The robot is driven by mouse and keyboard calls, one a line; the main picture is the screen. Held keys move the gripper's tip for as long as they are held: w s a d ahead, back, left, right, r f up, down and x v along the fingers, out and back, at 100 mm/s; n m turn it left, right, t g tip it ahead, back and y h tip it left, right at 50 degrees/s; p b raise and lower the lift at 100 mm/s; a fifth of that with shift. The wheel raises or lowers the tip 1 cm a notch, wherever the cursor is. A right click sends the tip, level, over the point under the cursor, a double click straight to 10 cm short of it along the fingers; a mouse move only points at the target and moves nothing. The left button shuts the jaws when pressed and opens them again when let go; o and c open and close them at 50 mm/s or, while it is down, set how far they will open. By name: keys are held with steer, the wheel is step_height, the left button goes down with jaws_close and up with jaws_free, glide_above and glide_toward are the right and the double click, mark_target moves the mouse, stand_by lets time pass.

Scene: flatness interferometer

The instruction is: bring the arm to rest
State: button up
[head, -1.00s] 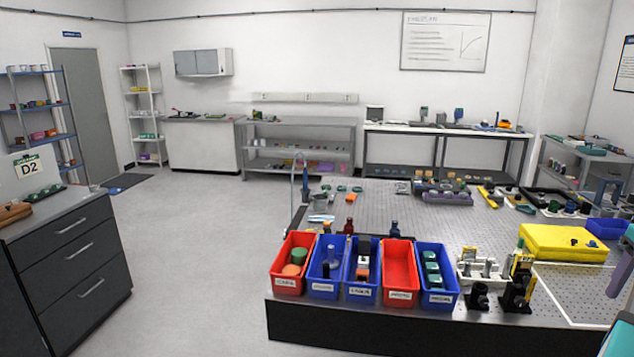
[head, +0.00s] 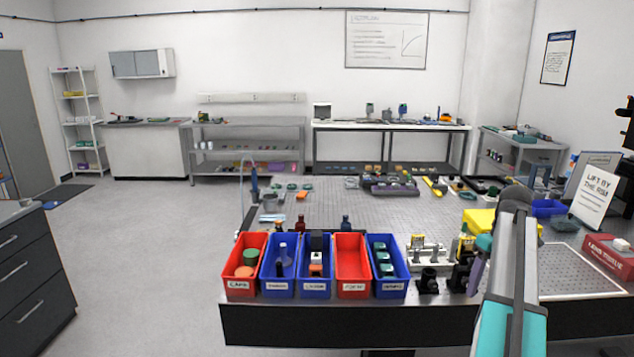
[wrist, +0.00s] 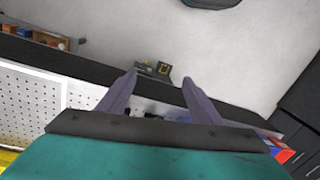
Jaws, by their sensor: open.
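My gripper (wrist: 160,82) shows in the wrist view with its two purple fingers spread apart and nothing between them. In the head view my grey and teal arm rises at the right, in front of the bench. A purple finger of my gripper (head: 477,274) shows just left of the arm, and the rest of the gripper is mostly hidden behind it. The gripper appears near the front edge of the perforated bench (head: 330,212). I cannot tell its exact height over the bench.
Red and blue bins, among them an empty red bin (head: 352,262), line the bench's front edge. Black mounts (head: 427,281) and a yellow box (head: 479,221) stand close to my arm. A sign (head: 594,192) and a red box (head: 608,257) are to its right. Floor at left is clear.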

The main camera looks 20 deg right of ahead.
steer(key=w+a+f+n+g+y+b, duration=0.1)
steer(key=w+a+f, duration=0.2)
steer(key=a+f, duration=0.55)
steer(key=w+a+f+n+g, duration=0.1)
steer(key=w+a+f+g, duration=0.1)
steer(key=a+f, duration=0.65)
steer(key=s+a+f+n+g+b, duration=0.1)
steer(key=s+a+f, duration=0.1)
steer(key=a+f, duration=0.65)
steer(key=s+a+f+n+g, duration=0.1)
steer(key=s+a+f, duration=0.1)
steer(key=a+f, duration=0.65)
steer(key=s+a+f+m+h+b, duration=0.1)
steer(key=s+a+f, duration=0.6)
steer(key=s+f, duration=0.5)
steer(key=s+a+f+m+h, duration=0.1)
steer(key=s+a+f+m, duration=0.1)
steer(key=s+a+f, duration=0.5)
steer(key=shift+s+a+f+g+b, duration=0.2)
steer(key=shift+s+f+g+b, duration=0.2)
steer(key=shift+s+f, duration=2.3)
